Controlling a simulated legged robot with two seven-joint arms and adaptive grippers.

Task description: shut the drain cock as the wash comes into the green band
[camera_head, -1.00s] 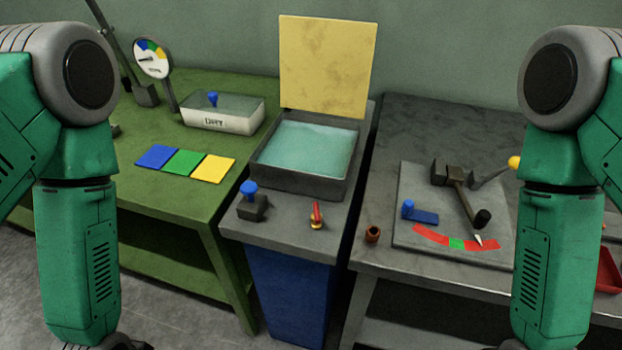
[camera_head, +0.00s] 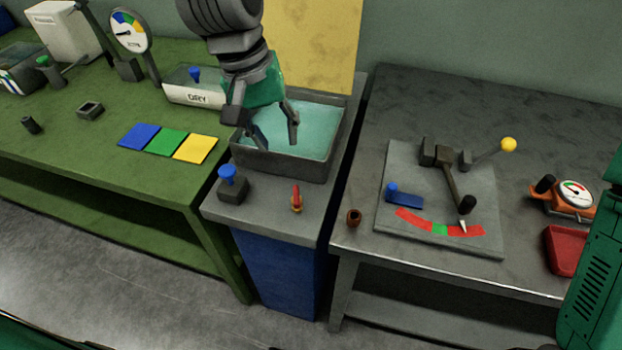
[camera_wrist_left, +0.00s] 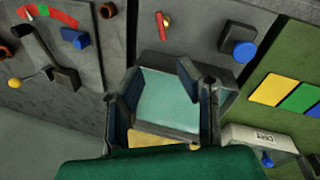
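A small brass cock with a red handle (camera_head: 296,198), which looks like the drain cock, stands on the grey stand's front ledge; its handle points up in the picture. It also shows in the left wrist view (camera_wrist_left: 164,22). Behind it is a dark-walled basin (camera_head: 283,164) of teal wash (camera_head: 314,122). A round gauge (camera_head: 130,32) with blue, green and yellow bands stands at the back left; its needle seems to lie leftward, too small to read exactly. My left gripper (camera_head: 277,142) is open and empty above the basin, apart from the cock. My right gripper is out of view.
A blue-knobbed block (camera_head: 230,183) stands left of the cock. Blue, green and yellow cards (camera_head: 167,142) and a white tray (camera_head: 196,94) lie on the green bench. A lever plate (camera_head: 398,160) with a red-green-red arc and a brown cup (camera_head: 354,217) are at right.

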